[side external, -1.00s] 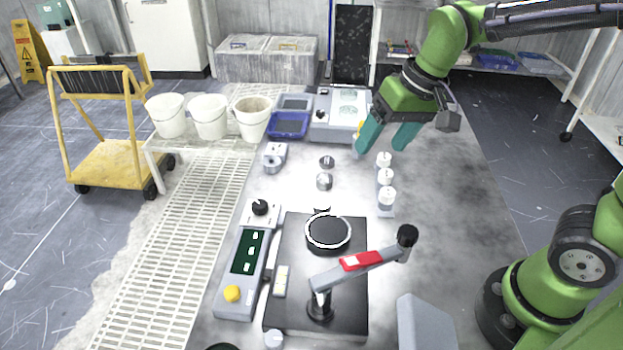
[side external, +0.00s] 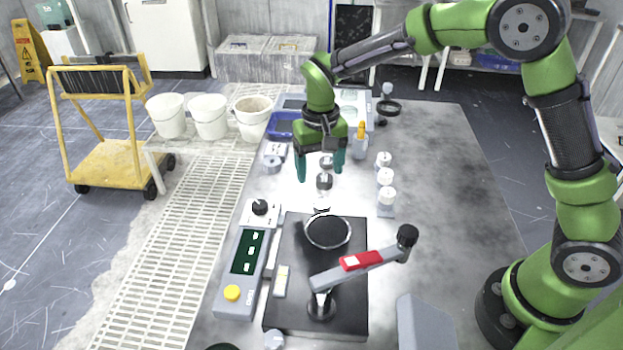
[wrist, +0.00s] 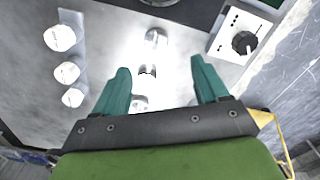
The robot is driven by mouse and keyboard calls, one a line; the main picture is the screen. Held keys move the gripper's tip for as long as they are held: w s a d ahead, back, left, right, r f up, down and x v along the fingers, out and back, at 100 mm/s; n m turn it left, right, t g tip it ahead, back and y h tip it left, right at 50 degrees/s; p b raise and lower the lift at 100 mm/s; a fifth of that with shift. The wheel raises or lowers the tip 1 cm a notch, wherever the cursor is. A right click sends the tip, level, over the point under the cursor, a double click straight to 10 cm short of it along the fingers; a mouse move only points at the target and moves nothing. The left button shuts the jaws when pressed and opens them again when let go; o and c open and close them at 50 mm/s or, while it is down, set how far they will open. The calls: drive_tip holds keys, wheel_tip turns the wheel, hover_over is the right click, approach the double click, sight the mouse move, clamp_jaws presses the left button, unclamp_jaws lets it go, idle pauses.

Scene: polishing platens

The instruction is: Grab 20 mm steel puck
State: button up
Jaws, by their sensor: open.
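Several small steel pucks stand in a short row on the grey bench. In the side view I see a far puck (side external: 326,160), a middle puck (side external: 324,182) and a near one (side external: 322,205) by the black platen base. The wrist view shows three shiny pucks: top (wrist: 156,37), middle (wrist: 147,71) and bottom (wrist: 140,103), the last between my finger bases. I cannot tell which is 20 mm. My gripper (side external: 320,173) is open and empty above the row, pointing down; its teal fingers also show in the wrist view (wrist: 161,67). Glare blurs the pucks.
White-capped bottles (side external: 386,177) stand in a rack to the right. In front is the platen base (side external: 345,275) with a round platen (side external: 328,232) and a red-marked swing arm (side external: 360,262). A knobbed control box (side external: 260,210) is front left, a blue tray (side external: 280,125) behind.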

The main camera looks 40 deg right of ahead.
hover_over(322, 203)
drive_tip(key=f, duration=0.4)
drive_tip(key=shift+w+a+f, duration=0.15)
drive_tip(key=shift+a+f, duration=0.05)
drive_tip(key=shift+a, duration=0.05)
drive_tip(key=f, duration=0.5)
drive_tip(key=shift+s+d+f, duration=0.1)
drive_tip(key=shift+s+d, duration=0.1)
drive_tip(key=shift+d, duration=0.05)
